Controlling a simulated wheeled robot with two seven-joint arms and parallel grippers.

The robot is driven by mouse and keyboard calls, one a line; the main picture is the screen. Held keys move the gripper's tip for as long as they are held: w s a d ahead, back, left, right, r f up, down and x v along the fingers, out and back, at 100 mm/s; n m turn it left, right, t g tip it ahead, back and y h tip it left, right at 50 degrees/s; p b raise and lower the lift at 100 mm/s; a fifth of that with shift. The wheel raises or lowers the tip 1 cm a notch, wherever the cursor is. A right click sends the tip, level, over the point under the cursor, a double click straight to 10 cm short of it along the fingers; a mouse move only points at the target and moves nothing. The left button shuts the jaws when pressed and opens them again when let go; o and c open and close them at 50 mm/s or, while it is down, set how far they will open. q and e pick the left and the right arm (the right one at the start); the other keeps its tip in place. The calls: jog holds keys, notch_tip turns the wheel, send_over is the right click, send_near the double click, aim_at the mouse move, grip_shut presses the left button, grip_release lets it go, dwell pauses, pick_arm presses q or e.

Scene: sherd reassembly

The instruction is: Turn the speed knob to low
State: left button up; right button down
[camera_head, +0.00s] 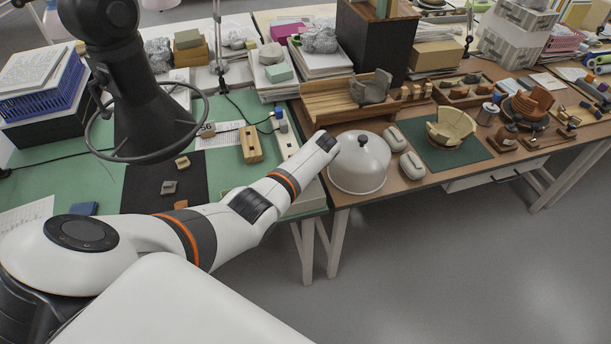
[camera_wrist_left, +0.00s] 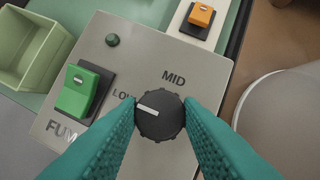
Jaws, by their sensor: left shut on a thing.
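The black speed knob (camera_wrist_left: 165,128) is on a grey control panel (camera_wrist_left: 146,52) in the left wrist view. The white line on the knob points left and slightly up, towards the partly covered LOW label (camera_wrist_left: 123,94). The MID label (camera_wrist_left: 174,77) is printed above the knob. My left gripper (camera_wrist_left: 160,112) has its two teal fingers on either side of the knob, shut on it. In the head view my left arm reaches over the table edge, and its fingers and the knob are hidden. My right gripper is not in view.
An orange switch (camera_wrist_left: 201,15) is beyond the panel. A white dome (camera_head: 358,168) stands close to the right of my arm's end. A green bin (camera_wrist_left: 30,50) is at left.

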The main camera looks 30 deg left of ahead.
pick_arm(q)
jog(key=shift+r, duration=0.1)
jog(key=o, duration=1)
jog(key=shift+c, duration=0.2)
jog(key=shift+d+r, duration=0.1)
jog(key=shift+r, duration=0.1)
jog(key=v, duration=1.1)
jog(key=shift+r, duration=0.2)
jog(key=shift+s+d, duration=0.1)
